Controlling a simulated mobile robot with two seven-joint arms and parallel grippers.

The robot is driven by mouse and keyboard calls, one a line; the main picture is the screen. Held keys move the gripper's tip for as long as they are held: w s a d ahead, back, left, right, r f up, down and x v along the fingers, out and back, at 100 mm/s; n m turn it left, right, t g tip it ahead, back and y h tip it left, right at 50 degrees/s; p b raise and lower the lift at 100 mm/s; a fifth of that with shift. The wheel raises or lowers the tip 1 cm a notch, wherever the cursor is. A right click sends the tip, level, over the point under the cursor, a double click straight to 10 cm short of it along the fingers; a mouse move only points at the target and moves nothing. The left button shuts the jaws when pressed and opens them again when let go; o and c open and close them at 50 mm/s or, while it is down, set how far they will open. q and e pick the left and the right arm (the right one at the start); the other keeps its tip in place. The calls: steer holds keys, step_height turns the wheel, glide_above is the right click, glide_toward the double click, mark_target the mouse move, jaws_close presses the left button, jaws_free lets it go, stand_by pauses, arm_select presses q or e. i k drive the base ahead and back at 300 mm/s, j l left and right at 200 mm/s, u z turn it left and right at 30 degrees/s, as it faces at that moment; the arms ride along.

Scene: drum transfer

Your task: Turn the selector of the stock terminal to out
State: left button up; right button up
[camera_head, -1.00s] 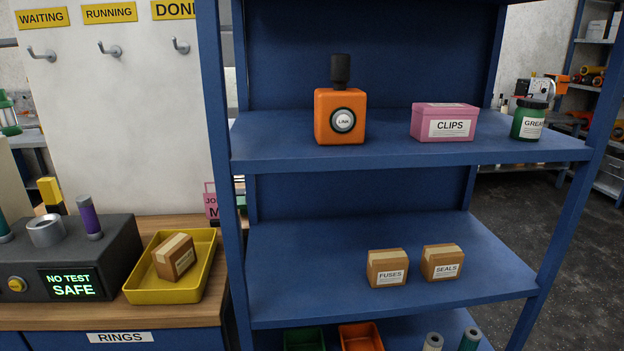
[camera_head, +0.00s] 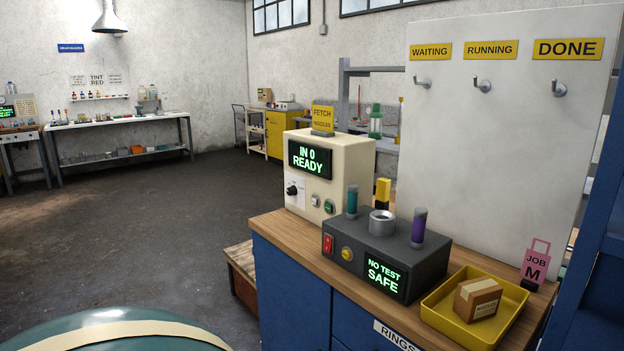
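The stock terminal appears to be the cream box (camera_head: 343,163) at the left end of the wooden-topped bench. Its dark screen (camera_head: 310,159) reads "IN 0 READY" in green. A small black selector knob (camera_head: 292,190) sits on a white plate at the lower left of its front face. The plate's markings are too small to read. Two small round buttons, one pale and one green (camera_head: 329,206), sit to the right of the knob. Neither of my grippers is in view, and nothing touches the terminal.
A grey tester (camera_head: 372,260) reading "NO TEST SAFE" stands right of the terminal. A yellow tray (camera_head: 455,325) holds a cardboard box (camera_head: 477,299). A teal rounded surface (camera_head: 120,333) with a cream band fills the bottom left. The floor (camera_head: 180,210) beyond is largely clear.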

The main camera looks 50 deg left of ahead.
mark_target(291, 190)
steer(key=u, duration=1.65)
steer(key=j+z, duration=0.15)
steer(key=z, duration=0.25)
steer(key=j+z, duration=0.2)
steer(key=z, duration=0.2)
steer(key=j+z, duration=0.2)
steer(key=z, duration=0.2)
steer(key=k+j+z, duration=0.1)
steer(key=j+z, duration=0.2)
steer(key=j, duration=0.2)
steer(key=k+j+z, duration=0.1)
steer(key=j+z, duration=0.2)
steer(key=j, duration=0.2)
steer(key=k+j, duration=0.15)
steer(key=j, duration=0.2)
steer(key=k+j+z, duration=0.15)
steer(key=j, duration=0.2)
steer(key=k+j, duration=0.1)
steer(key=j, duration=0.2)
steer(key=z, duration=0.05)
